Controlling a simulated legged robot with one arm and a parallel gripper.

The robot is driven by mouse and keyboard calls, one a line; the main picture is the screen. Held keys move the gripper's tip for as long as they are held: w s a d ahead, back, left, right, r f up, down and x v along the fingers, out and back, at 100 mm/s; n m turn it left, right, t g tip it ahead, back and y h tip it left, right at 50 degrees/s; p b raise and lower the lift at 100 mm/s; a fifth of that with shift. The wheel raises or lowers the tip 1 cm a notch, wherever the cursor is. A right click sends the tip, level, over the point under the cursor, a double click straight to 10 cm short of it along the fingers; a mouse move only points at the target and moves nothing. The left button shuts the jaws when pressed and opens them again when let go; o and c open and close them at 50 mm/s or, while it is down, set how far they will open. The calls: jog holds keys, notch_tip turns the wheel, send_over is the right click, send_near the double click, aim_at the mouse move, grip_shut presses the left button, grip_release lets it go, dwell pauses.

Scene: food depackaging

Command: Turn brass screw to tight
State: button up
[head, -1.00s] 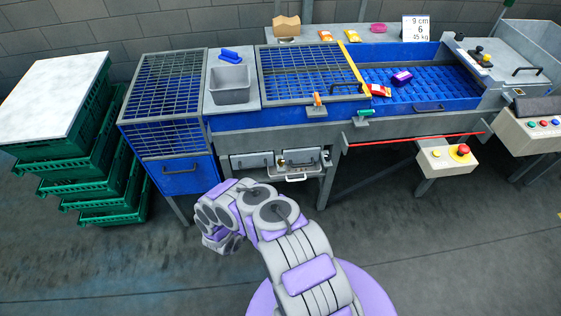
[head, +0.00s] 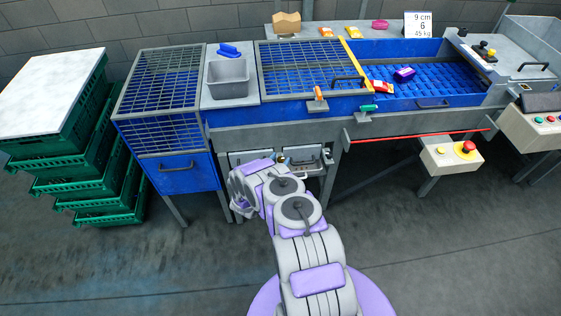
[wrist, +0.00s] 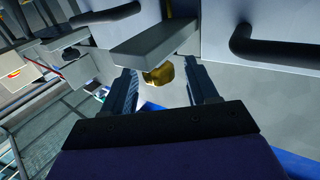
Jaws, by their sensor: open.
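The brass screw (wrist: 158,75) shows in the wrist view as a golden knob. It sits at the edge of a grey metal bar (wrist: 152,38) that hides part of it. My gripper (wrist: 161,68) is open, with one dark finger on each side of the screw. Gaps show between the screw and both fingers, so it is not gripped. In the head view a small brass-coloured spot (head: 281,157) shows under the machine, just beyond my arm. My fingers cannot be made out clearly there.
Grey drawer fronts with dark handles (wrist: 275,48) stand close to my gripper. A red bar (head: 420,136) runs along the machine's front, left of a control box with a red button (head: 466,147). Green crates (head: 95,187) are stacked at left. The floor in front is clear.

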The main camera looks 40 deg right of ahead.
jog(key=shift+w+d, duration=0.3)
jog(key=shift+d, duration=0.35)
jog(key=shift+c, duration=0.3)
jog(key=c, duration=0.9)
jog(key=shift+r+n+t+y+p, duration=0.1)
jog(key=shift+n+t+y+p, duration=0.25)
jog(key=shift+t+p, duration=0.2)
jog(key=shift+n+t+y, duration=0.35)
jog(key=shift+n+t, duration=0.2)
jog(key=shift+t, duration=0.1)
jog(key=o, duration=1)
jog(key=shift+c, duration=0.2)
